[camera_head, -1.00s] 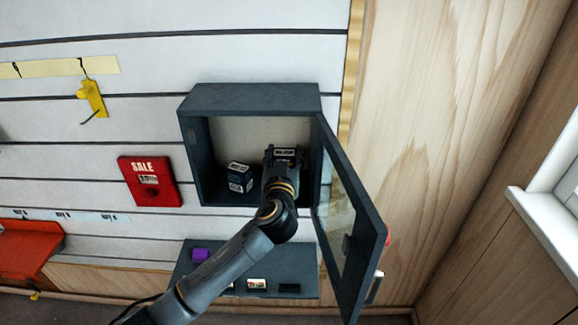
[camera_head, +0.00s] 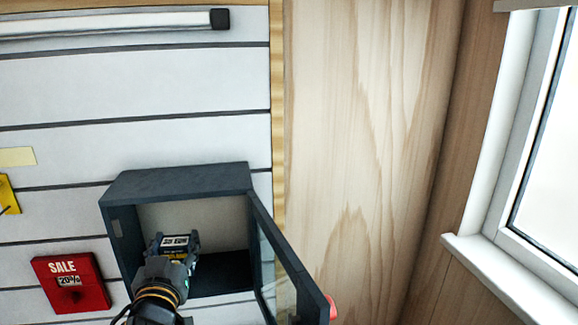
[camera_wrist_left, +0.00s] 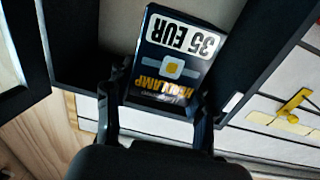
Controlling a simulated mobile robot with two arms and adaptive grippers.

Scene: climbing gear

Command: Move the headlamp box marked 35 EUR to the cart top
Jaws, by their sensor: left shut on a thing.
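The headlamp box (camera_head: 179,243) is dark with a white label; the left wrist view shows "35 EUR" and yellow lettering on the box (camera_wrist_left: 176,65). My left gripper (camera_head: 167,256) is shut on it, and in the wrist view the gripper's fingers (camera_wrist_left: 160,98) are on both sides of the box. The box shows against the opening of the dark wall cabinet (camera_head: 180,183); I cannot tell how far out of it the box is. My right gripper and the cart top are not in view.
The cabinet's glass door (camera_head: 283,265) stands open on the right of the opening. A red SALE sign (camera_head: 70,283) hangs on the slatted wall to the left. A window (camera_head: 540,150) is at the far right. The wood panel (camera_head: 365,130) is clear.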

